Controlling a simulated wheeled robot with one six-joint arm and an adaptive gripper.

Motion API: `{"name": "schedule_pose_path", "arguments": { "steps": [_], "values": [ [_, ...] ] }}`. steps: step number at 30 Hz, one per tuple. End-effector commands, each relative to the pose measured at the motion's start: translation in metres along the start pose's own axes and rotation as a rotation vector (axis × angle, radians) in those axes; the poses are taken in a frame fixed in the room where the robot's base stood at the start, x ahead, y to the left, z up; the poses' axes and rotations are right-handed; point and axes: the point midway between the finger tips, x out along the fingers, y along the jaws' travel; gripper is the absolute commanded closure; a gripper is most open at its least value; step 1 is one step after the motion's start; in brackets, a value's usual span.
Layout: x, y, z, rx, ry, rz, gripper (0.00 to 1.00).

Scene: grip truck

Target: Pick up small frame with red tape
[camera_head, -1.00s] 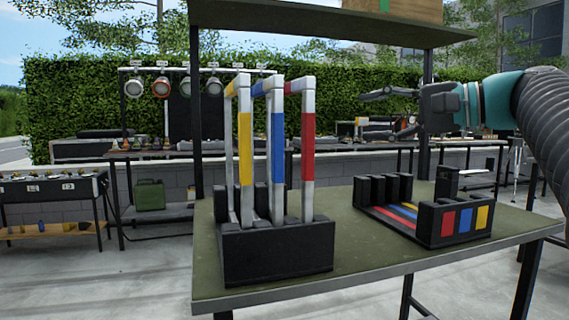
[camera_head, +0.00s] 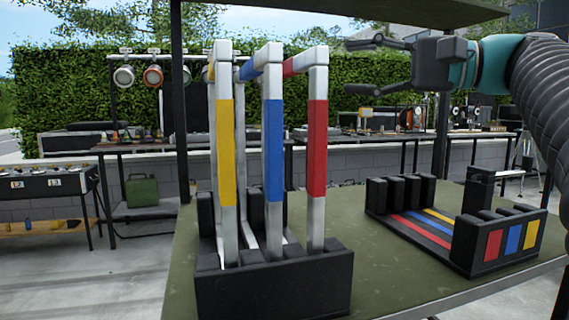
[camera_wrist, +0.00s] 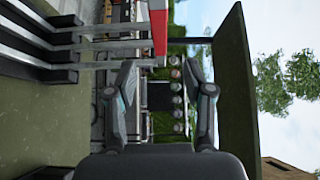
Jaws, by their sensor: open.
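Three white frames stand upright in a black slotted holder (camera_head: 275,287) on the green table. The frame with red tape (camera_head: 317,150) is rightmost, the frame with blue tape (camera_head: 273,150) is in the middle and the frame with yellow tape (camera_head: 225,150) is on the left. My gripper (camera_head: 362,66) is open and empty, to the right of the red-taped frame near its top. In the wrist view the gripper (camera_wrist: 160,90) has its fingers spread, and the red tape (camera_wrist: 159,25) shows beyond them at the top. The lower part of the frame is hidden by the holder.
A second black holder (camera_head: 490,250) with red, blue and yellow stripes stands empty at the right of the table (camera_head: 380,285). A shelf (camera_head: 420,10) hangs overhead, with dark posts behind the frames. The tabletop between the holders is free.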

Motion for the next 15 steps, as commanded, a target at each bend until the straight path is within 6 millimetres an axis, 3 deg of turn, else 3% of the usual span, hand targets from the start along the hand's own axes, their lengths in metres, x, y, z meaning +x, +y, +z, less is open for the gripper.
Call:
{"name": "schedule_pose_path", "arguments": {
  "steps": [15],
  "values": [
    [0.069,0.000,-0.002,0.000,0.007,0.000,0.48]
  ]
}}
